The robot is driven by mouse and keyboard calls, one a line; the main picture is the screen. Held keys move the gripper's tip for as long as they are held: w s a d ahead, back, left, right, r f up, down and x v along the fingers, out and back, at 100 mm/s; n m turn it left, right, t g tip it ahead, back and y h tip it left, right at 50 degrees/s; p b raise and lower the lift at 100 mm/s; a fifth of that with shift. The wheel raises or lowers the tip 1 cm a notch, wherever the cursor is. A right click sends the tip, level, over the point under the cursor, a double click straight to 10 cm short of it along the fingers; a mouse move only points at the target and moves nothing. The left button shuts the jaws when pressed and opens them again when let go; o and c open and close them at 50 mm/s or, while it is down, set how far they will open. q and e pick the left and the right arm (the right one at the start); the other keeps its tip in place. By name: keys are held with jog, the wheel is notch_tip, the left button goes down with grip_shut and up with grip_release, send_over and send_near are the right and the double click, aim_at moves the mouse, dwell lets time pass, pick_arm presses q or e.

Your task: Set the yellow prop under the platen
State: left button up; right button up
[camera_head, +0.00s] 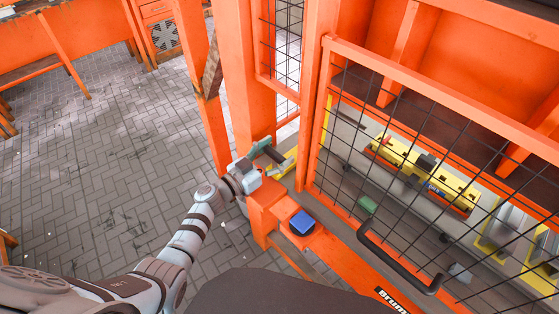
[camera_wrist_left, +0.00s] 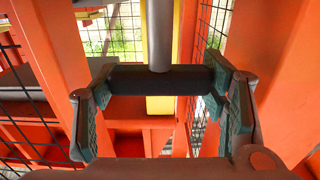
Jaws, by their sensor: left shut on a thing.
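In the head view my left gripper (camera_head: 268,150) is beside an orange upright post, near the hinge side of the mesh gate. It is shut on the yellow prop (camera_head: 283,168), of which a short yellow part shows by the fingers. In the left wrist view a black crosspiece (camera_wrist_left: 135,80) spans between the green-padded fingers, with a grey rod (camera_wrist_left: 159,38) rising from its middle. A yellow strip shows behind it; I cannot tell whether it belongs to the prop. The platen seems to be the large orange slab (camera_head: 465,55) behind the mesh. My right gripper is not in view.
The orange-framed mesh gate (camera_head: 430,63) with a black handle (camera_head: 398,262) stands at the right. Paved floor (camera_head: 110,150) lies open at the left.

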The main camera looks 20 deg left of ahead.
pick_arm(q)
jog(key=shift+w+r, duration=0.1)
jog(key=shift+r, duration=0.05)
jog(key=o, duration=1.7)
jog(key=v, duration=1.2)
